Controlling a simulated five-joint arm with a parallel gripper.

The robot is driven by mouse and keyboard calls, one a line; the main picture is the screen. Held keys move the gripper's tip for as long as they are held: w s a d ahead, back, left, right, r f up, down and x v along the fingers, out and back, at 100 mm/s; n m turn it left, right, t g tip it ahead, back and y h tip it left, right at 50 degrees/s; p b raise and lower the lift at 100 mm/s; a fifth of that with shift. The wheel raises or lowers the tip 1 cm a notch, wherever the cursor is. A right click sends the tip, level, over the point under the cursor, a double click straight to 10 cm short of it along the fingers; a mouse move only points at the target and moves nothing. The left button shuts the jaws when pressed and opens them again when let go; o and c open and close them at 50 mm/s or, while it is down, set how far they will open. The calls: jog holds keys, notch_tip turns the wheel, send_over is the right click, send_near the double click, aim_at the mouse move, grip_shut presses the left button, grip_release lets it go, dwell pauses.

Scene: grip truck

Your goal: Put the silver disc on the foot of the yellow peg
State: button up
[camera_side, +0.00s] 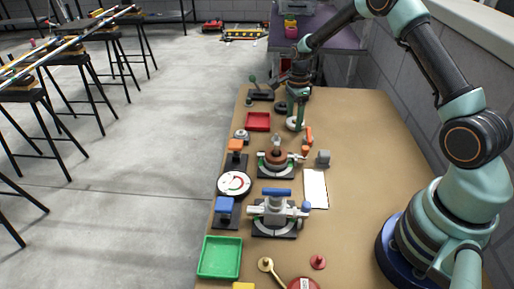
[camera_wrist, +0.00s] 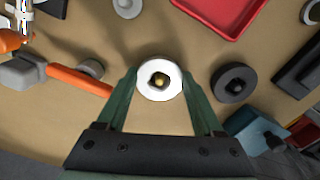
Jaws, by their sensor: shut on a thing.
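The silver disc (camera_wrist: 149,90) is a pale ring in the wrist view, with the yellow peg's tip (camera_wrist: 160,79) showing in its hole, so the disc is around the peg. In the side view the disc (camera_side: 292,124) is low, near the table top. My gripper (camera_wrist: 160,84) has its green fingers on either side of the disc and is shut on it. My gripper (camera_side: 299,124) partly covers the disc in the side view. The peg's foot is hidden under the disc, and I cannot tell whether they touch.
A black disc (camera_wrist: 226,88) around a peg stands to the right in the wrist view. An orange-handled hammer (camera_wrist: 75,79) lies to the left. A red tray (camera_side: 258,121) is close by. Clamp fixtures (camera_side: 275,222) and a green tray (camera_side: 220,257) are nearer the camera.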

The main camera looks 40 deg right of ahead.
jog(key=shift+f, duration=0.15)
jog(key=o, duration=1.5)
jog(key=shift+c, duration=0.2)
jog(key=shift+r, duration=3.8)
